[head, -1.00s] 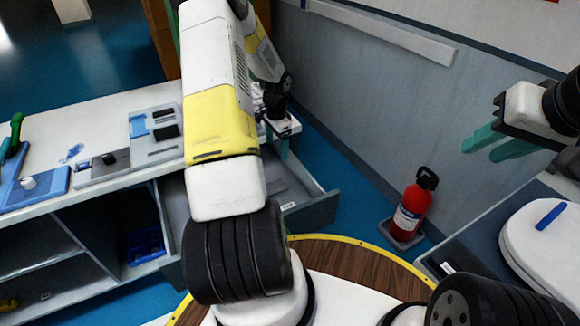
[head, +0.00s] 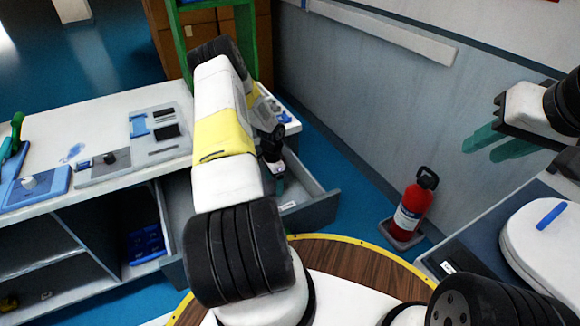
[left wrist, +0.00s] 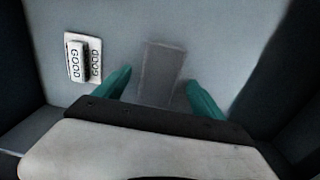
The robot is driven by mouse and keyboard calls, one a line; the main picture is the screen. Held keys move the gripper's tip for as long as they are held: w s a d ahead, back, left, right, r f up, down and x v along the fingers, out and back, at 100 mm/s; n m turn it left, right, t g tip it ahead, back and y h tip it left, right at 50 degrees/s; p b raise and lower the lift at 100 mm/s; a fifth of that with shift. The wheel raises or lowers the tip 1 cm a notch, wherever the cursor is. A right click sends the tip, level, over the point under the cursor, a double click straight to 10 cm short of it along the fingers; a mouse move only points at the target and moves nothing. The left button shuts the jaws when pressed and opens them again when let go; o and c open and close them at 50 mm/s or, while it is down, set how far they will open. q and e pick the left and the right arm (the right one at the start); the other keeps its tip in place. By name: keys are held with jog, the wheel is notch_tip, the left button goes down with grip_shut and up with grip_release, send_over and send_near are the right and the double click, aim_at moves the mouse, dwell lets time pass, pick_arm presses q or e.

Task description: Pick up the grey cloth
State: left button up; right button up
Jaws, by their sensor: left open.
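The grey cloth (left wrist: 162,75) appears in the left wrist view as a flat dark grey rectangle on a light grey surface. My left gripper (left wrist: 158,92) is open, with one teal finger on each side of the cloth; I see no contact. In the head view my left gripper (head: 277,183) points down into the open drawer (head: 310,212). The cloth cannot be made out there, and my left arm covers part of the drawer. My right gripper (head: 497,145) is at the right, open and empty, away from the drawer.
Two white pieces marked GOOD (left wrist: 82,57) lie left of the cloth. Dark walls bound both sides in the wrist view. The white workbench (head: 105,120) carries trays and parts. A red fire extinguisher (head: 413,207) stands by the wall. A white toilet lid (head: 545,240) is at right.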

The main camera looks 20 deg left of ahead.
aim_at(274, 184)
pick_arm(q)
jog(key=c, duration=1.4)
jog(key=shift+c, duration=0.2)
jog(key=shift+r, duration=0.55)
notch_tip(274, 184, up, 2)
jog(key=shift+r, duration=0.1)
jog(key=shift+s+a+r, duration=0.15)
jog(key=shift+s+a, duration=0.05)
jog(key=shift+s, duration=0.55)
jog(key=s+a, duration=0.1)
jog(key=s, duration=0.3)
jog(key=s+a+r, duration=0.1)
jog(key=s, duration=0.4)
jog(key=s+a, duration=0.2)
jog(key=s, duration=0.3)
jog(key=shift+r, duration=0.15)
